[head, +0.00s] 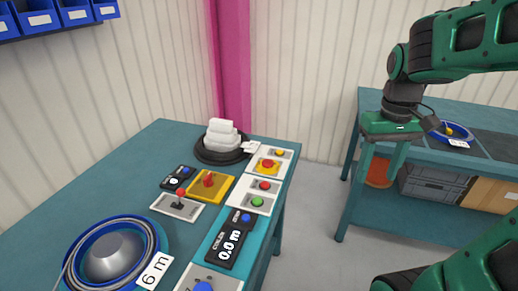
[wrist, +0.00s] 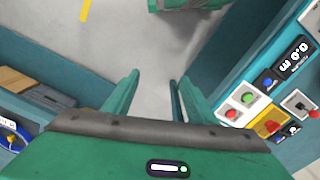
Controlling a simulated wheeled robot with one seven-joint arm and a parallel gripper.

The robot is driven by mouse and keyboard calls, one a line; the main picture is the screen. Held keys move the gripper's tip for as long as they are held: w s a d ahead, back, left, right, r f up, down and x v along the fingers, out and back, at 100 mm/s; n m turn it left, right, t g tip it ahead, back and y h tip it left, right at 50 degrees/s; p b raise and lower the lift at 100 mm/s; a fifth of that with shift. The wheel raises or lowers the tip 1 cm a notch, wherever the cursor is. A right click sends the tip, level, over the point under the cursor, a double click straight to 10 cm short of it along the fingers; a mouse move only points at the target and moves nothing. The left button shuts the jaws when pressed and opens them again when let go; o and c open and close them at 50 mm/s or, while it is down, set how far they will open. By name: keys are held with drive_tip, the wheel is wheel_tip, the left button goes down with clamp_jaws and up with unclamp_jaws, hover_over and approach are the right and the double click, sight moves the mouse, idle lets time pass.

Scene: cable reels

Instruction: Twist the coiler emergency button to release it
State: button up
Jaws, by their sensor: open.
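A red mushroom button on a yellow plate (head: 267,163) sits on a grey control box near the right edge of the left table. It looks like the emergency button. A small yellow button (head: 279,153) is behind it. Whether the red button is pressed in is too small to tell. I cannot make it out in the wrist view. My gripper (head: 379,165) is open and empty, pointing down over the gap between the tables, well right of the button. Its fingers are apart in the wrist view (wrist: 155,87), with floor between them.
A panel with red and green buttons (head: 258,195), a coiler display reading 0.0 m (head: 228,240), a yellow box with a red switch (head: 210,186) and a joystick (head: 180,205) crowd the left table (head: 110,165). A black reel (head: 222,150) stands behind. A second table (head: 365,103) is right.

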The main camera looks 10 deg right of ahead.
drive_tip(key=w+a+n, duration=0.3)
drive_tip(key=w+a, duration=0.1)
drive_tip(key=w, duration=0.4)
drive_tip(key=w+a+n, duration=0.3)
drive_tip(key=w, duration=0.5)
drive_tip(key=n, duration=0.5)
approach(268, 161)
drive_tip(key=f, duration=0.8)
drive_tip(key=shift+d+f, duration=0.1)
drive_tip(key=shift+d, duration=0.1)
